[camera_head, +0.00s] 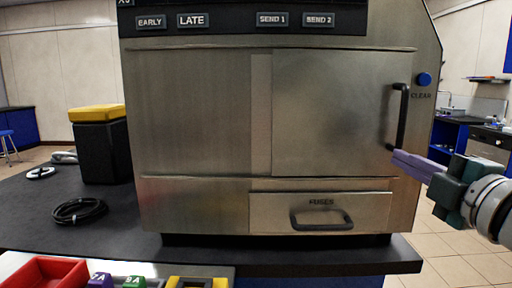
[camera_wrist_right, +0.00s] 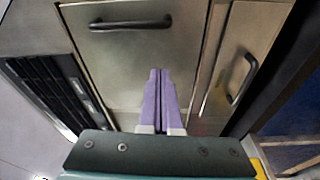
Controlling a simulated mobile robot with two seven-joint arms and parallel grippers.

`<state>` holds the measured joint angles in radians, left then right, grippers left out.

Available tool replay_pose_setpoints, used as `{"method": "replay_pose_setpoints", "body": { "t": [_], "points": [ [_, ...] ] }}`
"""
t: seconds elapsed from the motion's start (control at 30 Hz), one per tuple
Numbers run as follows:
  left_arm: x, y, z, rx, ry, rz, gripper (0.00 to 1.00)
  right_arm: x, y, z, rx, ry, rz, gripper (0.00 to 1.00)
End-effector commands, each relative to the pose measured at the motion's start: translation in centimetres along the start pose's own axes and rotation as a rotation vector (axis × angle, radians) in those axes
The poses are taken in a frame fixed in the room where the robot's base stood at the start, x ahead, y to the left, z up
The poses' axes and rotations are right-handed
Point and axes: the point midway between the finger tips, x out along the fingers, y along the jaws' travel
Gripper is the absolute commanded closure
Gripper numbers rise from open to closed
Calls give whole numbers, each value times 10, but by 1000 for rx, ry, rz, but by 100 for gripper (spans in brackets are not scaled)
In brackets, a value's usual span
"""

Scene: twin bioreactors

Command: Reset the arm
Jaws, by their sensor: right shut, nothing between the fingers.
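My right gripper (camera_head: 396,156) comes in from the right in the head view, its two purple fingers shut together with nothing between them. Its fingertips lie by the lower end of the dark vertical door handle (camera_head: 401,115); whether they touch it I cannot tell. In the right wrist view the shut fingers (camera_wrist_right: 160,73) point at the metal door panel (camera_wrist_right: 125,60), with the door handle (camera_wrist_right: 130,23) beyond the tips. The metal cabinet (camera_head: 200,110) stands on the dark bench, its door and fuses drawer (camera_head: 370,210) looking closed. My left gripper is not in view.
The drawer handle (camera_head: 320,222) sticks out low at the front. A blue button (camera_head: 424,79) marked CLEAR is above my right gripper. A black box with a yellow lid (camera_head: 96,112), a coiled cable (camera_head: 79,211) and a red tray (camera_head: 45,272) are on the left.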

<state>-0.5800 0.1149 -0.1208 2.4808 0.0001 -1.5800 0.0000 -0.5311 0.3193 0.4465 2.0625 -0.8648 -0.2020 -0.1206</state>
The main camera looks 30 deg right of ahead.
Motion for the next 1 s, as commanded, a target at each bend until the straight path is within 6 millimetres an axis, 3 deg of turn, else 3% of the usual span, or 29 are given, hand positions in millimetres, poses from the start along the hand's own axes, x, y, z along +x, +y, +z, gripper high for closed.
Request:
{"method": "replay_pose_setpoints", "body": {
  "t": [0.13, 0.37, 0.47, 0.57, 0.67, 0.8, 0.97, 1.0],
  "points": [
    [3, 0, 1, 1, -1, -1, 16, -16, -1, 0, -1, -1, -1, 100],
    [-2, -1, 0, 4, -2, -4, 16, -21, 2, -1, 42, -24, -12, 100],
    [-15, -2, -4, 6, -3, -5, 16, -26, 1, -4, 188, -107, -70, 100],
    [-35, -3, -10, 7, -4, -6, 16, -42, -16, -17, 417, -246, -216, 100],
    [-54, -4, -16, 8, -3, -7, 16, -78, -47, -47, 638, -391, -457, 100],
    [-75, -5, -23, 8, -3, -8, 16, -148, -78, -104, 813, -537, -839, 100],
    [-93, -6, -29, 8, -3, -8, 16, -233, -78, -163, 850, -619, -1238, 100],
    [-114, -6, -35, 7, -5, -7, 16, -235, -57, -165, 848, -626, -1250, 100]
  ]
}}
